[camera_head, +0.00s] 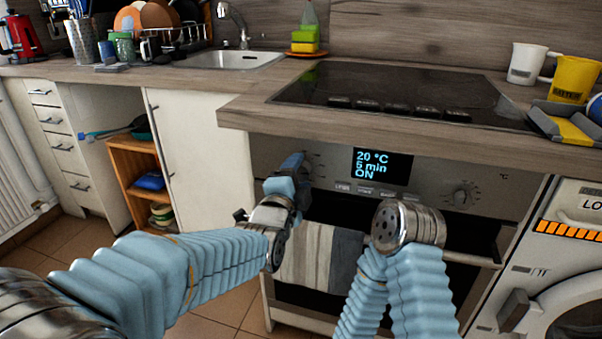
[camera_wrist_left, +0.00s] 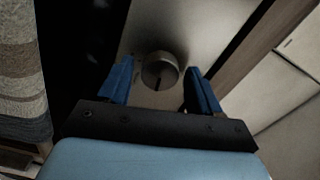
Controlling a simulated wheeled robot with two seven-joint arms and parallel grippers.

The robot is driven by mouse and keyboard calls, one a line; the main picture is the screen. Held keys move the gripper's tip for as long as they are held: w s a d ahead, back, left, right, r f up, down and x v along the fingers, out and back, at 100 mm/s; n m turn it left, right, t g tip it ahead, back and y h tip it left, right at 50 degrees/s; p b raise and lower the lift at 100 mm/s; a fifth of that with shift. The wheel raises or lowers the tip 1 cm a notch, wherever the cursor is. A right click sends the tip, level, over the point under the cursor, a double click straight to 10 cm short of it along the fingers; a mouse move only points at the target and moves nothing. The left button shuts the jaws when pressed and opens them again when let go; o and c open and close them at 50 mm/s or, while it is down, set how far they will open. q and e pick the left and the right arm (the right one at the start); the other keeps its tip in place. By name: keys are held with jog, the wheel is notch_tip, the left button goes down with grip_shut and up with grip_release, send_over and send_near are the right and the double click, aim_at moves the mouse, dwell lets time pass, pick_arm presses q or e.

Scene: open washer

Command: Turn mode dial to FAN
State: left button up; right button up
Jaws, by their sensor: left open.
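The oven's control panel (camera_head: 425,178) carries a lit display (camera_head: 382,165) reading 20 °C, 6 min, ON. A round metal dial (camera_wrist_left: 158,68) at the panel's left end shows in the left wrist view, with a dark pointer mark. The dial markings are too small to read, so FAN cannot be told. My left gripper (camera_head: 295,163) is at this dial and partly covers it in the head view. In the left wrist view its blue fingers (camera_wrist_left: 160,86) are open, one on each side of the dial. My right gripper does not show; only its arm does.
A second dial (camera_head: 462,195) sits at the panel's right end. The oven handle (camera_head: 462,258) runs below the panel, with a striped towel (camera_head: 318,255) hanging from it. The countertop edge (camera_head: 400,140) overhangs above. A washer (camera_head: 560,265) stands at right.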

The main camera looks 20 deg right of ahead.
pick_arm(q)
jog(key=v, duration=0.6)
jog(key=shift+b, duration=0.3)
jog(key=p+v, duration=0.1)
jog(key=v, duration=1.2)
jog(key=w+a+f+n+g+y, duration=0.2)
jog(key=a+f+n, duration=0.1)
jog(key=f, duration=0.6)
jog(key=w+a+f+n+g+y, duration=0.2)
jog(key=a+f+n, duration=0.2)
jog(key=f, duration=0.5)
jog(key=w+a+f+n+g+y, duration=0.2)
jog(key=a+f+n, duration=0.1)
jog(key=f, duration=0.6)
jog(key=s+a+f+n+g, duration=0.3)
jog(key=s+f+n, duration=0.4)
jog(key=f, duration=0.3)
jog(key=s+a+f+n+g, duration=0.4)
jog(key=s+f+n+g, duration=0.1)
jog(key=f, duration=0.6)
jog(key=shift+s+a+f+n, duration=0.25)
jog(key=shift+s+f+n, duration=0.1)
jog(key=shift+s+n, duration=0.7)
